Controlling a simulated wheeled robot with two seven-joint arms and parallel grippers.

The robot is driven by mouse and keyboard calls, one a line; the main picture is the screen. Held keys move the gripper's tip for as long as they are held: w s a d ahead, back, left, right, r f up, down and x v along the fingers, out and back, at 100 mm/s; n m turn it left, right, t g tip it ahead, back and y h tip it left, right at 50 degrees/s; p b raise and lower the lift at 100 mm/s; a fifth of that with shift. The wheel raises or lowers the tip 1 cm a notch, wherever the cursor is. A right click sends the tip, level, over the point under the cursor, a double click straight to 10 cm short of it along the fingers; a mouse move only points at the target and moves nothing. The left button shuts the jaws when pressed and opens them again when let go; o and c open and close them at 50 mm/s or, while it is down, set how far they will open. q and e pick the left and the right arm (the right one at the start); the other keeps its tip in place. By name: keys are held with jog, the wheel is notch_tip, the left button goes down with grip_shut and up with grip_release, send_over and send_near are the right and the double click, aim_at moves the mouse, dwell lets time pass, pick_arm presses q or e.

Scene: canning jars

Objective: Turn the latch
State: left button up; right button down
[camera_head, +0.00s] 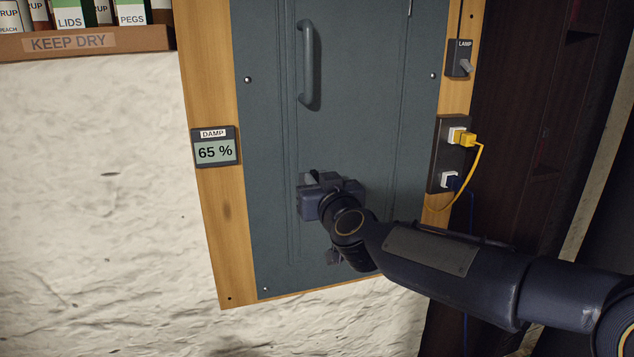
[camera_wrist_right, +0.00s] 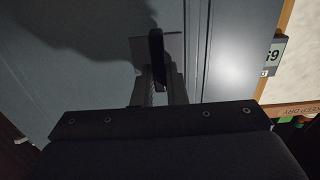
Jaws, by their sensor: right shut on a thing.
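A grey cabinet door (camera_head: 360,120) in a wooden frame hangs on the white wall, its upright bar handle (camera_head: 308,66) above. My right gripper (camera_head: 311,184) is at the door's lower left part and covers most of the latch in the head view. In the right wrist view, the latch (camera_wrist_right: 156,44) is a dark upright lever in front of a grey plate (camera_wrist_right: 173,46). The fingers of my right gripper (camera_wrist_right: 161,84) stand on either side of the lever and are shut on it. My left gripper is not in view.
A damp meter (camera_head: 215,147) reading 65 % is on the frame's left. A lamp switch (camera_head: 460,60) and an outlet box (camera_head: 449,155) with yellow and blue cables are on the right. A "KEEP DRY" shelf (camera_head: 125,38) holds jars at upper left.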

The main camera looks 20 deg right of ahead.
jog(key=shift+m, duration=0.3)
jog(key=shift+d+f+m+b, duration=0.25)
jog(key=shift+m+b, duration=0.65)
jog(key=shift+m, duration=1.95)
jog(key=shift+d+f+m+b, duration=0.3)
jog(key=shift+m+b, duration=0.6)
jog(key=shift+m, duration=2)
jog(key=shift+d+f+m+b, duration=0.25)
jog(key=shift+m+b, duration=0.65)
jog(key=shift+m, duration=1.95)
jog(key=c, duration=1.5)
grip_release()
jog(key=shift+o, duration=0.2)
